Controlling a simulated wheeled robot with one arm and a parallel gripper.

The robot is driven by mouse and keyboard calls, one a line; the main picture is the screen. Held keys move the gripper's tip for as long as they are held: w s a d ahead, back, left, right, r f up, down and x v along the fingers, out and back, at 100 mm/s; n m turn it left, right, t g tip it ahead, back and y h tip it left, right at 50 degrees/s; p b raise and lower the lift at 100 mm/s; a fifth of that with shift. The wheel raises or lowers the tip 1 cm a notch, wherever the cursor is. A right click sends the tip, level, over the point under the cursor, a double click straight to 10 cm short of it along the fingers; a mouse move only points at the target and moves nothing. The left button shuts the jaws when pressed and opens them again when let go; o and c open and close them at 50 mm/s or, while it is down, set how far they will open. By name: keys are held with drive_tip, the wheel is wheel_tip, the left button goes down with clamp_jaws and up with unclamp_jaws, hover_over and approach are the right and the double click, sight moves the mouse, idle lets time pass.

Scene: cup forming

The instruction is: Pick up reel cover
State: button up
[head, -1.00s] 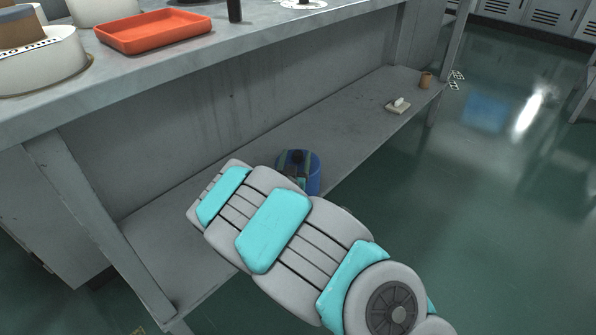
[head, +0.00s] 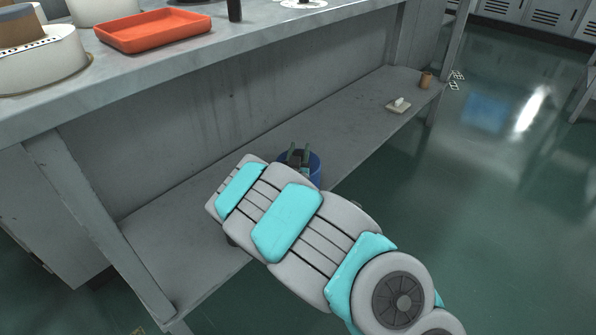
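A blue round, open-topped thing (head: 314,171) stands on the lower shelf, partly hidden behind my arm. It may be the reel cover, but I cannot tell for sure. My gripper (head: 298,154) is at its near left side, and its dark fingers show over the blue thing's opening. My arm's wrist hides most of the gripper. I cannot tell whether the fingers touch the blue thing or hold anything.
The lower shelf (head: 345,135) is bare around the blue thing. A small pale item (head: 398,105) and a brown cup (head: 426,80) stand farther right on it. The tabletop above holds an orange tray (head: 153,31) and white round containers (head: 42,62).

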clamp_jaws()
idle(0.9)
